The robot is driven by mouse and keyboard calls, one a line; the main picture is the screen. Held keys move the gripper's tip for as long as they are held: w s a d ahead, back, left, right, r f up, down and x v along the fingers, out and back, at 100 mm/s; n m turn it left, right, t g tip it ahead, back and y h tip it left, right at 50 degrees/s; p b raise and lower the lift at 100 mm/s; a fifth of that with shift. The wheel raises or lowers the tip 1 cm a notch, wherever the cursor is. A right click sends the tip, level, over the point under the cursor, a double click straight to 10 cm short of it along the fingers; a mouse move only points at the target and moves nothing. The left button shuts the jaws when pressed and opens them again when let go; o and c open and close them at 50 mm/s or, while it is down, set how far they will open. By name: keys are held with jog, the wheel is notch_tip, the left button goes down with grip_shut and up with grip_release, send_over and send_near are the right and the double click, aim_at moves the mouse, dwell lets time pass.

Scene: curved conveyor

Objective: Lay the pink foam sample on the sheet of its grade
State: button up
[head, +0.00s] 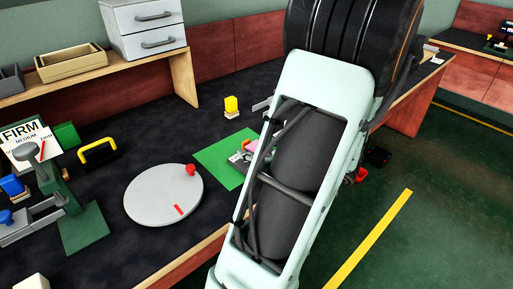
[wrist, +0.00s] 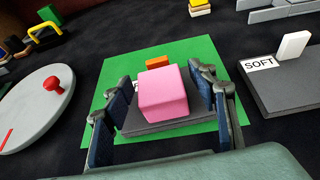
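The pink foam sample (wrist: 163,94) is a block in the middle of the wrist view, over a dark grey sheet (wrist: 185,125) on a green mat (wrist: 228,80). That sheet has an orange block (wrist: 158,62) at its back, and its white label is mostly hidden by the foam. My gripper (wrist: 163,100) is open, with one finger on each side of the foam. A gap shows on the left; the right finger is close to it. Another dark grey sheet (wrist: 280,95), labelled SOFT, lies to the right. In the head view my arm hides most of this; a bit of pink (head: 251,146) shows.
A round grey turntable (head: 150,205) with a red knob is left of the mat. A green stand and a FIRM/MEDIUM sign (head: 28,140) are farther left. A yellow-topped block (head: 231,106) stands behind. Shelf, trays and white drawers (head: 145,25) line the back.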

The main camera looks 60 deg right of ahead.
jog(key=shift+r, duration=0.2)
jog(key=shift+s+r+p, duration=0.2)
jog(key=shift+s+p, duration=0.15)
jog(key=p+v, duration=0.2)
jog(key=v, duration=0.9)
jog(key=shift+s+a+f, duration=0.1)
jog(key=shift+a, duration=0.05)
